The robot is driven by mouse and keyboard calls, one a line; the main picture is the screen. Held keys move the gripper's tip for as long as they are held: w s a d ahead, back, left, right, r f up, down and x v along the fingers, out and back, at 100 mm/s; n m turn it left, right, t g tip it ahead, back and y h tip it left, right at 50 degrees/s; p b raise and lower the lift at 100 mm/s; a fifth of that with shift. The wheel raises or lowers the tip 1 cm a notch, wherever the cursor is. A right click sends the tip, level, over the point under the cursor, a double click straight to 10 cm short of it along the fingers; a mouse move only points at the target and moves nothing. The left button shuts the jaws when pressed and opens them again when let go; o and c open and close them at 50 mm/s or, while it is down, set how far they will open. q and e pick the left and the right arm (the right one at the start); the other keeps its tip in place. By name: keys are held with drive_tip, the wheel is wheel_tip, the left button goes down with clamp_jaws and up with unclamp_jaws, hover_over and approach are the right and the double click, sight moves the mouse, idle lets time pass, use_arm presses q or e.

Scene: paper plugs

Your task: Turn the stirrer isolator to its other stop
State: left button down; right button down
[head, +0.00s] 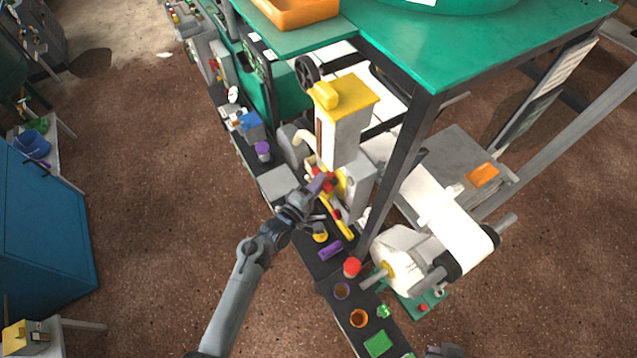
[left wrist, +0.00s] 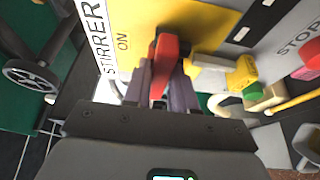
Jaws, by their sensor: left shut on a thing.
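The stirrer isolator's red handle (left wrist: 165,52) stands out from a yellow plate (left wrist: 200,20) in the left wrist view. A white label reading STIRRER (left wrist: 92,32) runs along the plate's left side, with ON printed beside it. My left gripper (left wrist: 163,85) is shut on the red handle, with a finger on each side of it. In the head view my left gripper (head: 316,188) reaches the front of the yellow and white machine, and largely hides the isolator. My right gripper cannot be made out in the head view.
A yellow lever (left wrist: 290,104) and a green button (left wrist: 252,91) are close to the right. A black handwheel (left wrist: 31,76) is on the left. In the head view, a red button (head: 352,267) and several coloured controls line the dark panel. A green table (head: 470,50) stands behind.

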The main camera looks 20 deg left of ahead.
use_arm(q)
drive_tip(key=shift+f, duration=0.1)
drive_tip(key=shift+w+a+f+m+h+b, duration=0.1)
drive_tip(key=shift+m+h+b, duration=1.8)
drive_tip(key=shift+m, duration=1.8)
drive_tip(key=shift+w+a+f+m+h+b, duration=0.1)
drive_tip(key=shift+m+h+b, duration=1.15)
drive_tip(key=shift+m+b, duration=1.9)
drive_tip(key=shift+a+f+m+h+b, duration=0.1)
drive_tip(key=shift+m+h+b, duration=1.5)
drive_tip(key=shift+m, duration=2.65)
drive_tip(key=shift+r, duration=0.1)
drive_tip(key=c, duration=1)
unclamp_jaws()
drive_tip(key=shift+c, duration=0.2)
